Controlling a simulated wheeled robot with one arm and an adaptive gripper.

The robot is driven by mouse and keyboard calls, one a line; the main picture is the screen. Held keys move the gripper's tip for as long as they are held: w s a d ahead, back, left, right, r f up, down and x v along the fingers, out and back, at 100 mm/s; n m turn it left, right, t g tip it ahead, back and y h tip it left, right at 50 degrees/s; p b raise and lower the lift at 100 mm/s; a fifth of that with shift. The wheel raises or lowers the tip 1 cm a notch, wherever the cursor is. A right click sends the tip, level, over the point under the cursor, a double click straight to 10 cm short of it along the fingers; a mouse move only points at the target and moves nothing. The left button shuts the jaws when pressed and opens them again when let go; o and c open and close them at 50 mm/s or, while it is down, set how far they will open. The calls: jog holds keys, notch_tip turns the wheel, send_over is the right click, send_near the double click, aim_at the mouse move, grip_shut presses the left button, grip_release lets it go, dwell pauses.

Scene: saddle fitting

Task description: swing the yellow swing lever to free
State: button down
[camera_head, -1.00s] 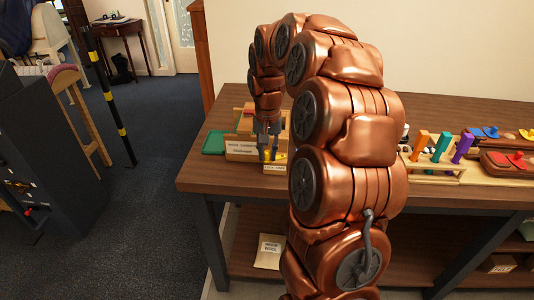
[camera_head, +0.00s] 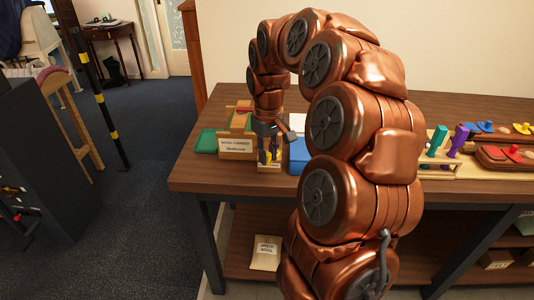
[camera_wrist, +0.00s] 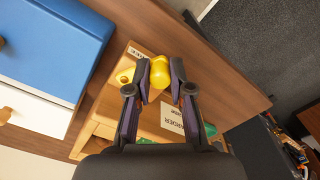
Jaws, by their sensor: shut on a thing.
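The yellow swing lever (camera_wrist: 158,72) shows in the wrist view between the two fingertips of my gripper (camera_wrist: 160,78), which are shut on its rounded end. A round yellow part (camera_wrist: 125,76) sits on the wooden base just left of it. In the head view my gripper (camera_head: 268,156) reaches down onto the wooden fixture near the table's left end, and the lever is only a small yellow patch there. How far the lever is turned cannot be told, as the fingers and small size hide its pivot.
A blue and white box (camera_wrist: 55,40) stands close beside my gripper. A labelled wooden box (camera_head: 236,146) and a green tray (camera_head: 206,141) are to the left on the table (camera_head: 205,178). Racks with coloured pegs (camera_head: 438,141) stand at the right.

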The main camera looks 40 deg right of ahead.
aim_at(268, 154)
dwell(0.4)
jog(key=c, duration=1)
grip_release()
jog(key=shift+c, duration=0.2)
jog(key=shift+r, duration=0.1)
notch_tip(268, 154, up, 12)
jog(key=shift+s, duration=0.1)
